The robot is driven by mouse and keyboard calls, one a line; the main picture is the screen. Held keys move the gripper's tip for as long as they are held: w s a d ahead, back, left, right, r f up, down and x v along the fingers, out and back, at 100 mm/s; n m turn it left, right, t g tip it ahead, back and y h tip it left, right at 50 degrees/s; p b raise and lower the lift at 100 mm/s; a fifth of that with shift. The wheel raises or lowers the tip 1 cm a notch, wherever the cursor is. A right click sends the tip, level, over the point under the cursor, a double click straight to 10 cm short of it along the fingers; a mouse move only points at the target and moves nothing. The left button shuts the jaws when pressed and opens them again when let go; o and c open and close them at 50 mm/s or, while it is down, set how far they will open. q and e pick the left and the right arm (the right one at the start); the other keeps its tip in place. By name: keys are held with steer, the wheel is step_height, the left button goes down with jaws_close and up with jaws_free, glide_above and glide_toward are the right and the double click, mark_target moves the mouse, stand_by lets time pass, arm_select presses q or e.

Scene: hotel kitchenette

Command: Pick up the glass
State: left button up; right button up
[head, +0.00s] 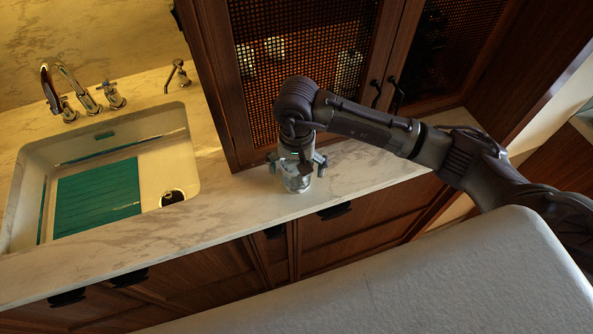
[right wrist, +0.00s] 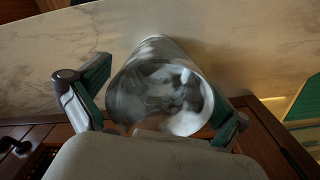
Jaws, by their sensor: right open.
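The clear glass (head: 297,180) stands upright on the marble counter (head: 236,202), in front of the wooden cabinet. My right gripper (head: 298,162) reaches down over it from above, with one finger on either side. In the right wrist view the glass (right wrist: 162,88) lies between the two open green-padded fingers of my right gripper (right wrist: 160,98). A gap shows at the left finger; contact at the right finger is hard to judge. The arm hides part of the glass's top in the head view. My left gripper is not in view.
A white sink (head: 168,160) with a teal mat (head: 98,197) lies to the left, with a chrome faucet (head: 75,88) behind it. The mesh-doored cabinet (head: 228,95) rises close behind the glass. The counter right of the glass is clear.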

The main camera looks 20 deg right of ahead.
steer(key=c, duration=1.4)
steer(key=shift+r, duration=0.1)
